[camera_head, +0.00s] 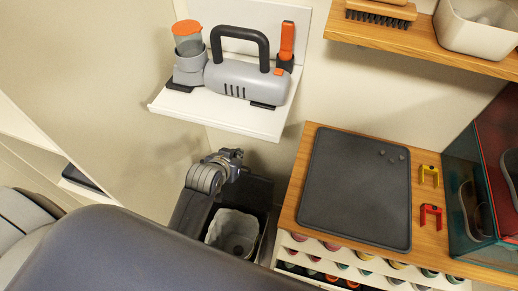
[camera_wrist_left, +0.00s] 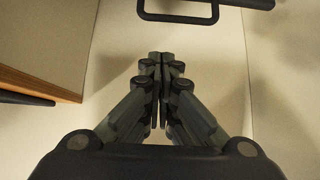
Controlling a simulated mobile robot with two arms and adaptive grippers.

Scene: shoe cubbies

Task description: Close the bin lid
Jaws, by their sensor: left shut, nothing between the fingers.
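The bin (camera_head: 263,225) is a dark box on the floor beside the wooden cabinet, with a pale crumpled liner (camera_head: 233,230) showing in its open top. A dark panel, apparently the raised lid (camera_head: 257,190), stands at the bin's back, partly behind my left arm. My left gripper (camera_head: 238,154) is above the back left of the bin, near that panel; contact cannot be told. In the left wrist view the gripper (camera_wrist_left: 161,62) has its fingers together and empty. My right gripper is not in view.
A white shelf (camera_head: 215,112) with a grey handheld vacuum (camera_head: 245,80) hangs above the gripper. The wooden cabinet (camera_head: 290,205) with a dark mat (camera_head: 357,185) stands close on the right. A dark bar (camera_wrist_left: 178,17) crosses the top of the left wrist view.

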